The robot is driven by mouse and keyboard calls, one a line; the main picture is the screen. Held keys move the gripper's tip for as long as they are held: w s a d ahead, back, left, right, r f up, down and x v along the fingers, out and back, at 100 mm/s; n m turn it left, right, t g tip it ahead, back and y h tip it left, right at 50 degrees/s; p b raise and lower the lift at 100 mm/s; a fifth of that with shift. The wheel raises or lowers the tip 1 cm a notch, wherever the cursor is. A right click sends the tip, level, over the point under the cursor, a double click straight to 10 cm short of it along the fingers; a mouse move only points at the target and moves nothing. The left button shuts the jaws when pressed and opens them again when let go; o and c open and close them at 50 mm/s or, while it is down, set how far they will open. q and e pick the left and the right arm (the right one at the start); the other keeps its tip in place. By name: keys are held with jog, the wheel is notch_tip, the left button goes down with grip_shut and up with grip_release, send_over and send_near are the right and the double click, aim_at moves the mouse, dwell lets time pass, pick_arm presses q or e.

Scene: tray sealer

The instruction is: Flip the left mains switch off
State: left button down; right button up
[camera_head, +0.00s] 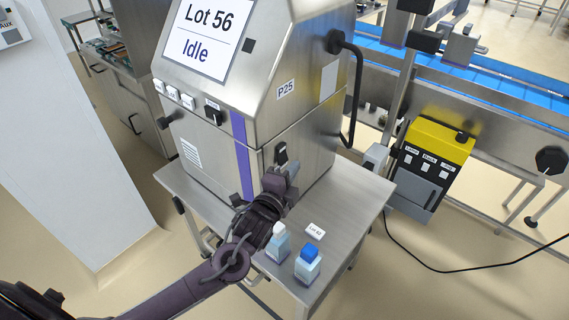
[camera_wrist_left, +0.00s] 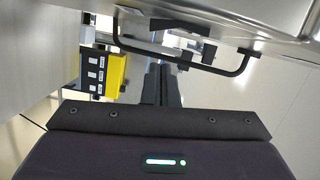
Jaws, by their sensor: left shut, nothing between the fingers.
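The steel tray sealer (camera_head: 255,105) stands on a steel table, its screen reading "Lot 56 Idle". A small black switch-like part (camera_head: 280,153) sits low on its right side near the front corner; it looks like the mains switch, but its lever position is too small to tell. My left gripper (camera_head: 283,174) is shut and empty, just below and in front of this part; I cannot tell if they touch. In the left wrist view my shut fingers (camera_wrist_left: 161,84) point away from the camera, and the switch cannot be made out there.
A white bottle (camera_head: 279,243) and a blue-capped bottle (camera_head: 308,264) stand on the table (camera_head: 345,205) by my left wrist, near a "Lot 62" card (camera_head: 315,231). A black handle (camera_head: 355,90) juts from the sealer's side. A yellow-black box (camera_head: 435,160) is at right.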

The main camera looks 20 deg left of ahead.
pick_arm(q)
jog(key=shift+w+a+f, duration=0.1)
jog(key=shift+w+a, duration=0.05)
jog(key=shift+a, duration=0.5)
jog(key=shift+w+a+f, duration=0.1)
jog(key=shift+w+a, duration=0.05)
jog(key=shift+a, duration=0.45)
pick_arm(e)
jog(key=shift+r, duration=0.45)
pick_arm(q)
jog(key=shift+w+a+f+m, duration=0.1)
jog(key=shift+a+m, duration=0.25)
jog(key=shift+m, duration=0.25)
pick_arm(e)
jog(key=shift+a+f, duration=0.2)
jog(key=shift+a, duration=0.1)
